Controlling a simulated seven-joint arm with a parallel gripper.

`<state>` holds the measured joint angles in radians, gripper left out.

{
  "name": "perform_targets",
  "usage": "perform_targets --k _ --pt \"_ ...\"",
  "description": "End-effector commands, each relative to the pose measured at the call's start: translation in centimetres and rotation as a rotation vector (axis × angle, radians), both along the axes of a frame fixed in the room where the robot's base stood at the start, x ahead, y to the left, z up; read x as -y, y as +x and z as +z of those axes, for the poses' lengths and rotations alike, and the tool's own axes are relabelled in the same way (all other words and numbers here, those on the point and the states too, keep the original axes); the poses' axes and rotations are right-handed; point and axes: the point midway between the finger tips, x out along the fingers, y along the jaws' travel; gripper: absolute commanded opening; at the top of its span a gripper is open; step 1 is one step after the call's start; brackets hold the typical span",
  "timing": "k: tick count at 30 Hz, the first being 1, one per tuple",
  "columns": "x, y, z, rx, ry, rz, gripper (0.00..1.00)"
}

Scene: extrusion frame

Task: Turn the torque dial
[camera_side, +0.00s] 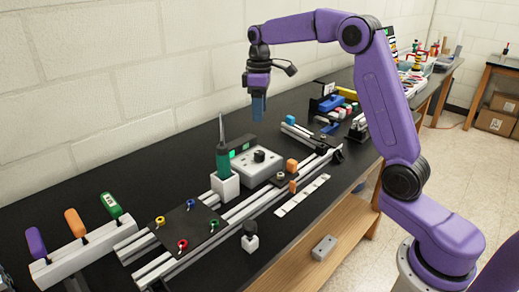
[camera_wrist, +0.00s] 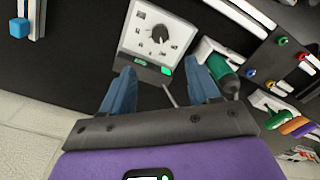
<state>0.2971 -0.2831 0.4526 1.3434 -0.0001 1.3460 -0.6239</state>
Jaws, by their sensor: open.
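The torque dial (camera_side: 259,155) is a round black knob on top of a light grey box (camera_side: 248,170) on the bench. In the wrist view, the dial (camera_wrist: 159,34) sits among small dark marks on the box face (camera_wrist: 140,42), beyond my fingertips. My gripper (camera_side: 259,112) hangs above the bench with its fingers pointing down, above and apart from the dial. In the wrist view, my gripper (camera_wrist: 166,80) shows two blue fingers spread wide with nothing held between them.
A green electric screwdriver (camera_side: 222,158) stands in a white holder (camera_side: 225,187) just left of the dial box. Aluminium rails (camera_side: 245,210) run in front, carrying a dark plate (camera_side: 188,228) with coloured knobs. A wall stands behind the bench.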

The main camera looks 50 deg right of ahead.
Motion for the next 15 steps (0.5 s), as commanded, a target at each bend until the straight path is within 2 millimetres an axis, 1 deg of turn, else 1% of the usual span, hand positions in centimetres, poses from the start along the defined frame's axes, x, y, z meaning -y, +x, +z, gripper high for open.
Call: perform_targets --k 1,3,15 --pt "0.0 -0.1 -1.1 -0.005 0.0 0.0 0.61" --pt "0.0 -0.1 -2.4 -0.005 0.0 0.001 0.61" --pt "0.0 -0.1 -9.8 -0.005 0.0 0.0 0.61"
